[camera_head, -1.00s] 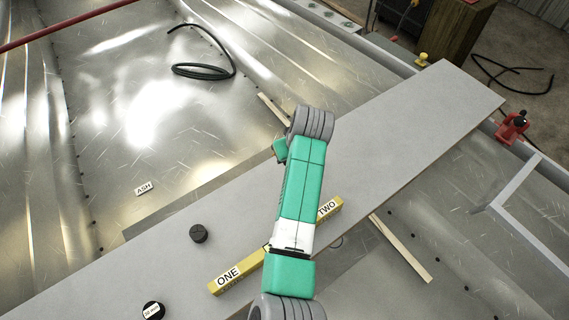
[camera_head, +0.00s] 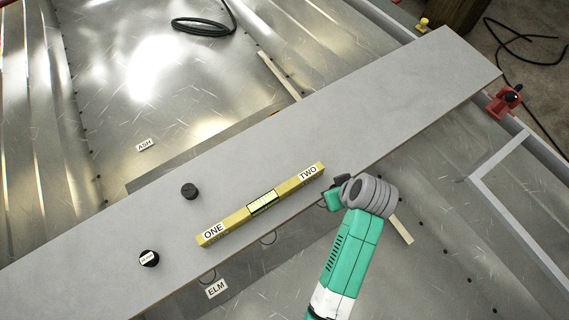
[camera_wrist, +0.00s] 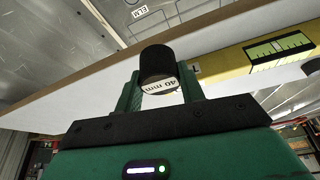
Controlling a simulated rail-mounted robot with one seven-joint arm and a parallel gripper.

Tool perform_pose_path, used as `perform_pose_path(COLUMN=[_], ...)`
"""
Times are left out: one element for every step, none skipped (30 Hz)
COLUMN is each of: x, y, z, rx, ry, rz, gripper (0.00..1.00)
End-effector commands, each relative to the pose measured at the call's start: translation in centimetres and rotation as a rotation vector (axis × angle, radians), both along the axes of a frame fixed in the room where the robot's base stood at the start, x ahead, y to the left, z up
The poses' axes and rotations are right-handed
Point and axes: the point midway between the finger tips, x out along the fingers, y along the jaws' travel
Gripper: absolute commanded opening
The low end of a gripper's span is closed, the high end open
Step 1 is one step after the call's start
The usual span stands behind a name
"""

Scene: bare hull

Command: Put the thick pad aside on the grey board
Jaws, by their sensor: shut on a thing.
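My gripper (camera_wrist: 160,92) is shut on a black round pad (camera_wrist: 156,62) with a white label reading "40 mm" in the wrist view. In the head view my gripper (camera_head: 335,192) is at the near long edge of the grey board (camera_head: 375,125), just right of the yellow level's "TWO" end. The held pad is hard to make out there. I cannot tell whether it touches the board. A plain black pad (camera_head: 190,191) sits on the board behind the level. Another black pad with a white label (camera_head: 149,259) sits on the board left of the "ONE" end.
The yellow level (camera_head: 262,204) lies along the board, and shows in the wrist view (camera_wrist: 270,52). The board's right half is bare. A red clamp-like tool (camera_head: 504,101) stands by its right end. Labels "ASH" (camera_head: 144,145) and "ELM" (camera_head: 216,289) lie on the metal hull.

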Motion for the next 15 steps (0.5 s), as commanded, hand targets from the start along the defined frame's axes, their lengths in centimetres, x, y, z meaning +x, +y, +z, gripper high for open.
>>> perform_pose_path(x=[0.0,0.0,0.1,0.4,0.9,1.7,2.6,3.5,4.7,5.5,6.2,7.2,8.0,8.7,9.7], y=[0.0,0.0,-0.1,-0.1,-0.3,-0.5,-0.8,-1.0,-1.4,-1.6,-1.8,-2.1,-2.3,-2.6,-2.9], z=[0.0,0.0,-0.1,-0.2,-0.3,-0.5,-0.6,-0.7,-0.9,-1.0,-1.1,-1.2,-1.2,-1.3,-1.5], rx=[0.0,0.0,-0.001,-0.001,0.0,0.0,0.0,0.0,-0.001,-0.001,0.0,0.0,0.0,0.0,0.0], ry=[0.0,0.0,0.0,0.0,-0.001,-0.002,-0.003,-0.003,-0.002,-0.003,-0.002,-0.002,-0.002,-0.002,-0.001], rz=[0.0,-0.001,-0.001,-0.001,-0.001,-0.001,-0.002,-0.002,-0.002,-0.001,-0.001,-0.001,-0.001,-0.003,-0.002], gripper=[0.16,0.16,0.16,0.16,0.16,0.16,0.16,0.16,0.16,0.16,0.16,0.16,0.16,0.16,0.16])
